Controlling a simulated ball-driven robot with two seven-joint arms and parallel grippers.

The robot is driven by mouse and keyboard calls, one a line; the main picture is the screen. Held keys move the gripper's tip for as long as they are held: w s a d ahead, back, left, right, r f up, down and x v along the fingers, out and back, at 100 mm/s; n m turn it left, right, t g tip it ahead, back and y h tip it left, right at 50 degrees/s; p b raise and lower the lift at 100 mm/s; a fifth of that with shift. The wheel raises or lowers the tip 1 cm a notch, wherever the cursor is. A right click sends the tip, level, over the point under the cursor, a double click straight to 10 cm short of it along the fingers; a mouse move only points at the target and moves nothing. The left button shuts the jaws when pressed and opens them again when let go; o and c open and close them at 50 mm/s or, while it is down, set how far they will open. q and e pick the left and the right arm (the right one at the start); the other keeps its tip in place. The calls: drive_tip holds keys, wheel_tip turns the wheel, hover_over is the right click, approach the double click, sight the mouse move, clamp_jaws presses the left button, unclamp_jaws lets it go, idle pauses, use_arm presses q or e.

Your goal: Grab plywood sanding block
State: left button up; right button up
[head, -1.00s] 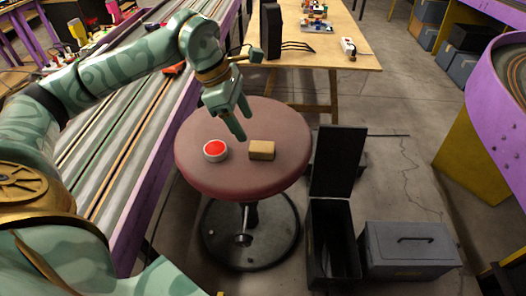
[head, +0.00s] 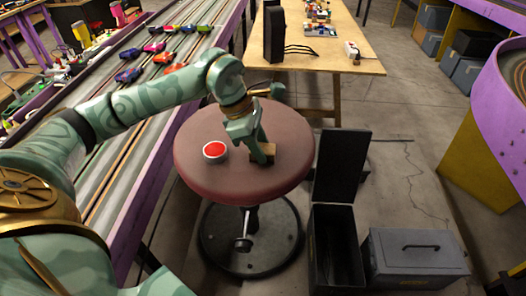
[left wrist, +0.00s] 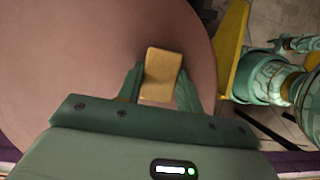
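The plywood sanding block (head: 262,153) is a small tan block on the round brown-red stool seat (head: 215,181). In the left wrist view the block (left wrist: 162,72) lies between the two fingers of my left gripper (left wrist: 160,92). The fingers are apart, one on each side of it, with a small gap visible on the right side. In the head view the left gripper (head: 262,155) reaches down over the block and hides part of it. My right gripper is not seen in the head view.
A white round tin with a red top (head: 215,151) sits on the stool left of the block. An open black box (head: 337,245) and a closed grey case (head: 416,252) stand on the floor to the right. A slot track with toy cars (head: 130,75) runs along the left.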

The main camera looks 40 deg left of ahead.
use_arm(q)
drive_tip(key=shift+c, duration=1.1)
